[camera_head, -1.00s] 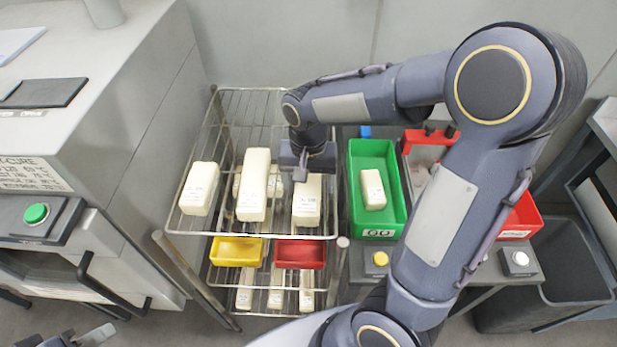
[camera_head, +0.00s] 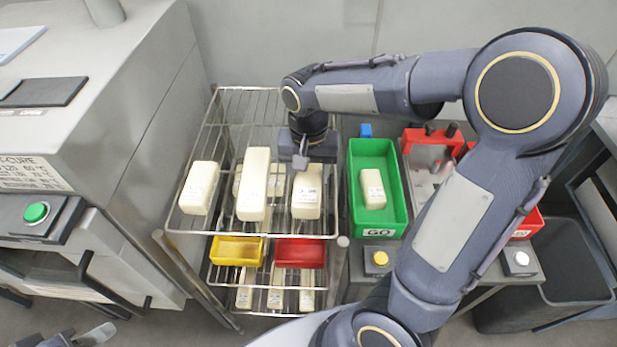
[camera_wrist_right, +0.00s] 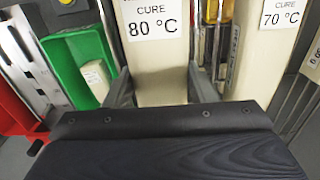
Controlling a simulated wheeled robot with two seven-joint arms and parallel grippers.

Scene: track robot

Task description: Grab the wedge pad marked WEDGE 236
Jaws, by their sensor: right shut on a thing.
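My right gripper (camera_head: 303,158) is shut on a cream pad (camera_head: 306,195) at the right of the wire rack's top shelf. In the right wrist view this pad (camera_wrist_right: 160,75) stands between the fingers with a label reading CURE 80 °C; the label's upper part is cut off, so I cannot read WEDGE 236. Two more cream pads, one at the left (camera_head: 199,188) and a taller one in the middle (camera_head: 253,185), stand beside it. In the right wrist view a neighbouring pad (camera_wrist_right: 262,60) reads CURE 70 °C. Part of my left gripper (camera_head: 95,335) shows at the lower left edge; its jaw state is unclear.
A wire rack (camera_head: 190,232) holds the pads; yellow (camera_head: 236,251) and red (camera_head: 300,254) bins and more pads sit below. A green bin (camera_head: 392,222) marked GO holds a small cream block (camera_head: 373,188). A grey oven-like machine (camera_head: 130,120) stands left.

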